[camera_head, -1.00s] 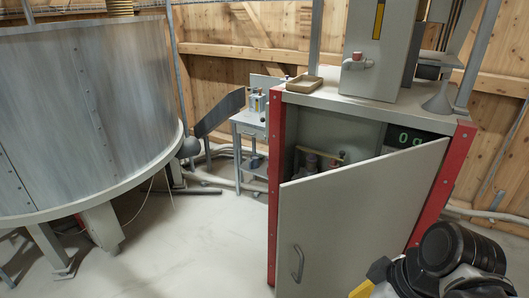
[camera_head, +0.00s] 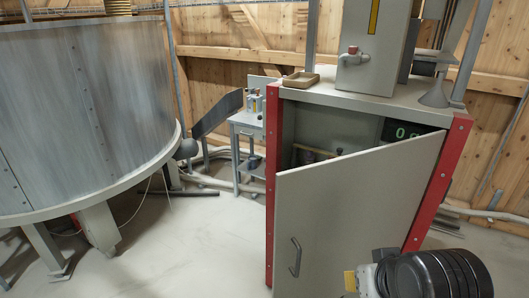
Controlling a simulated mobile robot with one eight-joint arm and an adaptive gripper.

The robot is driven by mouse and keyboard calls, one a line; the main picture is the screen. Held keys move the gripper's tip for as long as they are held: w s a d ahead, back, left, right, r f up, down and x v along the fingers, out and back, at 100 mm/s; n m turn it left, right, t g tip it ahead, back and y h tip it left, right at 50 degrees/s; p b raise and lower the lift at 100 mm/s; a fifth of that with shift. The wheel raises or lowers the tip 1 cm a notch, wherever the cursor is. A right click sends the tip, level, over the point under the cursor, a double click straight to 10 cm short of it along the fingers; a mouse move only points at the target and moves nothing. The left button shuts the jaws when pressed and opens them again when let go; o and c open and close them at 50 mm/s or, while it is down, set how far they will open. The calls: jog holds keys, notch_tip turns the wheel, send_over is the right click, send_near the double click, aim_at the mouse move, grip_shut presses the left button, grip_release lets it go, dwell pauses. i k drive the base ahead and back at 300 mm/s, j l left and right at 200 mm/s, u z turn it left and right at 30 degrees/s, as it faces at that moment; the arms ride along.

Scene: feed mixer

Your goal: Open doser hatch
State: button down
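The doser hatch appears to be the grey door (camera_head: 350,215) on the front of the red-edged cabinet. It stands ajar, hinged on its right side, with a gap above and at its left. A grey bar handle (camera_head: 296,257) sits near its left edge. My gripper (camera_head: 351,281) shows only partly at the lower right, as a small yellow piece beside my black arm joint. It is in front of the door's lower part. I cannot tell whether it touches the door, and its fingers are not clear.
Inside the cabinet (camera_head: 452,180) are pipe fittings and a green digital display (camera_head: 402,131), partly hidden by the door. A small tray (camera_head: 300,80) and a funnel (camera_head: 436,95) are on top. A large grey drum (camera_head: 85,110) stands left.

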aim_at(330, 215)
jog(key=i+j+u, duration=0.15)
jog(key=u, duration=0.25)
jog(key=i+j+u, duration=0.1)
jog(key=i+u, duration=0.4)
jog(key=u, duration=0.25)
jog(key=i+u, duration=0.35)
jog(key=i+j, duration=0.15)
jog(key=i, duration=0.25)
jog(key=i+j, duration=0.2)
jog(key=i, duration=0.2)
jog(key=i+j, duration=0.15)
jog(key=i, duration=0.25)
jog(key=z, duration=0.45)
jog(key=i+j+z, duration=0.1)
jog(key=z, duration=0.3)
jog(key=j+z, duration=0.1)
jog(key=z, duration=0.35)
jog(key=i+j+z, duration=0.1)
jog(key=z, duration=0.3)
jog(key=j+z, duration=0.1)
jog(key=z, duration=0.8)
jog(key=j+z, duration=0.1)
jog(key=z, duration=1.2)
jog(key=k+z, duration=0.1)
jog(key=z, duration=0.35)
